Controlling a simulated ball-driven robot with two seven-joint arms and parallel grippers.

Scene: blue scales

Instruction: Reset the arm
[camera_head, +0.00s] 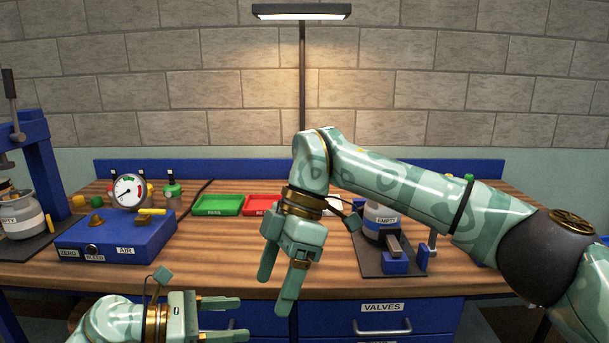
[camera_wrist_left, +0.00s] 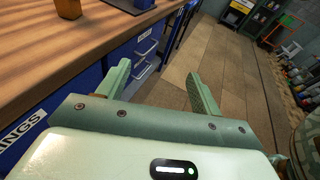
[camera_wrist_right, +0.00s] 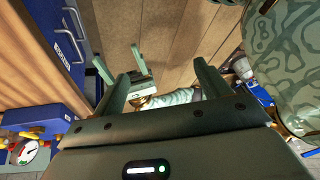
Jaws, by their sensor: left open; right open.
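My right gripper (camera_head: 277,285) hangs fingers-down in front of the workbench (camera_head: 270,244), over its front edge. Its two fingers are apart, with nothing between them. The fingers also show open in the right wrist view (camera_wrist_right: 157,82). My left gripper (camera_head: 243,319) is low in front of the bench drawers, fingers pointing right and spread, with nothing held. In the left wrist view (camera_wrist_left: 158,85) its fingers are open above the floor beside the bench. The right wrist view also shows my left gripper (camera_wrist_right: 120,62) below the right one.
A blue gauge box (camera_head: 118,236) stands at the bench's left, beside a blue press (camera_head: 43,160). A green tray (camera_head: 217,205) and a red tray (camera_head: 258,205) lie at the back. A canister (camera_head: 380,222) marked EMPTY stands behind a blue vise (camera_head: 403,258) at right.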

